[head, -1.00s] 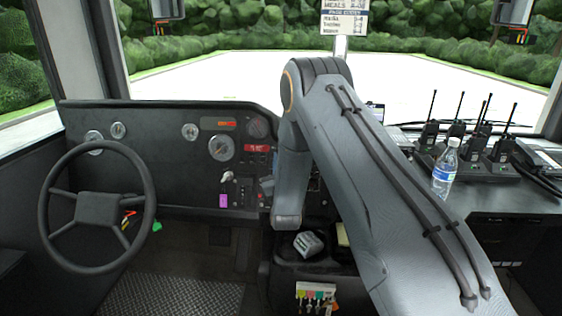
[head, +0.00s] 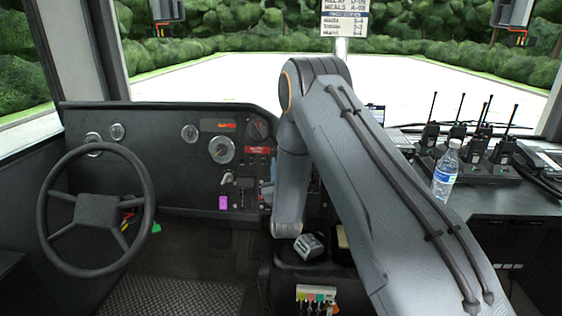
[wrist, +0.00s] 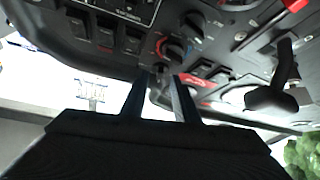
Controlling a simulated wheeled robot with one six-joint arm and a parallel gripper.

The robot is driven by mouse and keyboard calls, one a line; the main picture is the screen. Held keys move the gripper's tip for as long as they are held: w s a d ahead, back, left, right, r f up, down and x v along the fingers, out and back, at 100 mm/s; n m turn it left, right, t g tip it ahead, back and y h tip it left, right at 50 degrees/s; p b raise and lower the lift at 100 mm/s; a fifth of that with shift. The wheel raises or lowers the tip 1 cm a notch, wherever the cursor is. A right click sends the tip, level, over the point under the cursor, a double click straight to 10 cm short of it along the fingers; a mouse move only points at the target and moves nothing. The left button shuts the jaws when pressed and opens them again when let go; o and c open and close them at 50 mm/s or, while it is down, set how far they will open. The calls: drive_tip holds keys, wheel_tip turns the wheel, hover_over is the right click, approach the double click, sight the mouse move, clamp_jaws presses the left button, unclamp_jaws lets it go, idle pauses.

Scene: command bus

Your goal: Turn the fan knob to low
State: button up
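The wrist view shows a dark dash panel with two round black knobs. The nearer knob (wrist: 174,50) has a red and blue arc around it and sits just beyond my fingertips. The other knob (wrist: 194,25) is further up and to the right. I cannot read which one is the fan knob, or its setting. My gripper (wrist: 161,77) points at the panel with its two fingers apart and nothing visible between them. It appears just short of the nearer knob; I cannot tell whether it touches. In the head view my arm hides the gripper and these knobs.
Rocker switches (wrist: 105,30) lie left of the knobs in the wrist view, and a black lever (wrist: 275,90) sticks out at right. In the head view the steering wheel (head: 97,209) is at left. A water bottle (head: 446,170) and several radios stand on the right counter.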

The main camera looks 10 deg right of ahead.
drive_tip(key=v, duration=0.5)
drive_tip(key=shift+s, duration=0.2)
drive_tip(key=s+r+g+y+p, duration=0.1)
drive_tip(key=s+g, duration=0.9)
drive_tip(key=s, duration=1)
drive_tip(key=s+r+m+g+y+p, duration=0.1)
drive_tip(key=s+g, duration=0.9)
drive_tip(key=s, duration=1)
drive_tip(key=shift+s+d+r+g+y, duration=0.35)
drive_tip(key=shift+d+r+g+y, duration=0.1)
drive_tip(key=shift+r+y, duration=0.15)
